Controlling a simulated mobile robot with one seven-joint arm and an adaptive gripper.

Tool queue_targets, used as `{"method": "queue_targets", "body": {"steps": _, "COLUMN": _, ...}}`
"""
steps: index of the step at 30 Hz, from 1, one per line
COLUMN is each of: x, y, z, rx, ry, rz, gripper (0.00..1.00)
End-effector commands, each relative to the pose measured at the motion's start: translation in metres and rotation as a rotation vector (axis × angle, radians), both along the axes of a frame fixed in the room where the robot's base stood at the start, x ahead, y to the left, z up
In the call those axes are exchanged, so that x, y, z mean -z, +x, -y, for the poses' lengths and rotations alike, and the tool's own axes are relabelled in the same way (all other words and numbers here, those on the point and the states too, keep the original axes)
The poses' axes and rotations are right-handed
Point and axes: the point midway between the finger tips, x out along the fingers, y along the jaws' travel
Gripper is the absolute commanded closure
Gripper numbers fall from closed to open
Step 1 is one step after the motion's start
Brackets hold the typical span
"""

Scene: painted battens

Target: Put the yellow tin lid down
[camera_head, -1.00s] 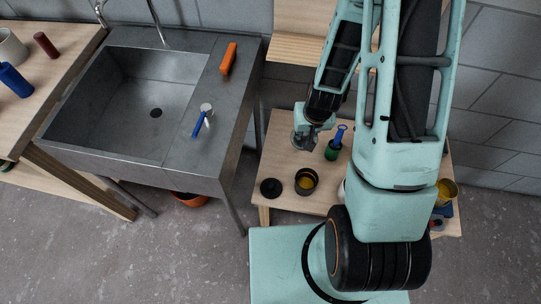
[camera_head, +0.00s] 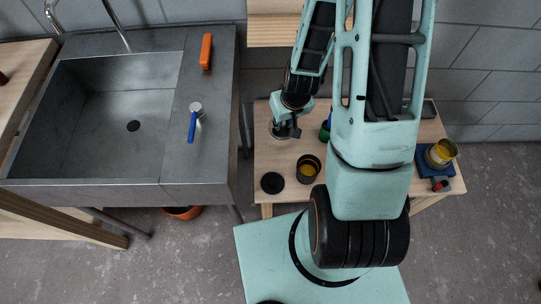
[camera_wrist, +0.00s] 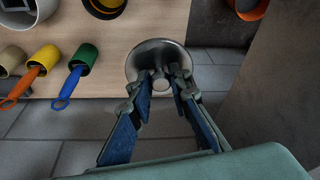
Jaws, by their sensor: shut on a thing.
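A round silvery metal lid with a small centre knob (camera_wrist: 155,55) is in the wrist view; I see no yellow on it. My gripper (camera_wrist: 162,82) is shut on its knob. In the head view my gripper (camera_head: 290,130) is over the back left of the low wooden table (camera_head: 345,186), and the lid (camera_head: 274,127) shows partly behind it. In the wrist view the lid overlaps the table's edge. I cannot tell whether it touches the tabletop. A dark tin with yellow inside (camera_head: 308,168) stands open nearer the front.
A black disc (camera_head: 272,183) lies left of the dark tin. A green cup (camera_wrist: 83,57) with a blue handle stands near the lid. A tilted tin with yellow inside (camera_head: 440,153) is on a blue stand at right. The steel sink (camera_head: 215,165) stands left.

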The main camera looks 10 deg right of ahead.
Motion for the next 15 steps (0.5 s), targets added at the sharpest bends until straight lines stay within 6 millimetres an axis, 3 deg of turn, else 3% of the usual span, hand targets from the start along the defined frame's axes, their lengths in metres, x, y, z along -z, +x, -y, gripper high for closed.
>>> {"method": "queue_targets", "body": {"steps": 1, "x": 0.017, "y": -0.001, "z": 0.004, "rx": -0.012, "ry": 0.001, "rz": 0.001, "gripper": 0.99}}
{"method": "queue_targets", "body": {"steps": 15, "x": 0.080, "y": -0.009, "z": 0.041, "rx": -0.180, "ry": 0.000, "rz": -0.001, "gripper": 0.99}}
